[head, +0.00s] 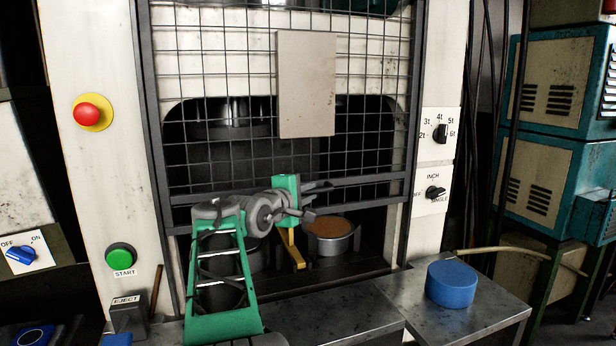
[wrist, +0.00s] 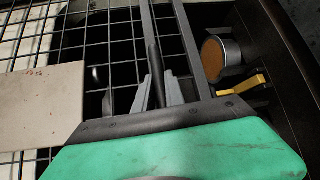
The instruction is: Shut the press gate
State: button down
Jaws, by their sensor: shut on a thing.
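The press gate (head: 213,150) is a dark-framed wire mesh with a plain pale plate (head: 307,85) fixed on it. It hangs across the press opening, with a gap below its bottom bars. My gripper (head: 318,187) is at the lower bars, right of the middle. In the wrist view the grey fingers of my gripper (wrist: 154,88) are shut on a dark bar of the gate (wrist: 151,45). The grip is partly hidden in the head view by my own wrist.
Below the gate, a round metal mould with brown filling (head: 331,229) and a yellow bar (head: 291,248) show inside the press. A blue cylinder (head: 451,283) stands on the metal side table (head: 490,307). A green START button (head: 121,257) and red button (head: 88,113) are on the left post.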

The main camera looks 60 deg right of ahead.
notch_tip(320, 180, down, 24)
jog(key=b, duration=1)
jog(key=shift+f, duration=0.15)
jog(key=c, duration=1.7)
grip_release()
jog(key=shift+c, duration=0.2)
jog(key=o, duration=0.3)
jog(key=shift+o, duration=0.2)
jog(key=shift+r, duration=0.2)
jog(key=a, duration=0.5)
jog(key=a+r, duration=0.1)
jog(key=a, duration=0.2)
jog(key=shift+p, duration=0.3)
jog(key=shift+d, duration=0.1)
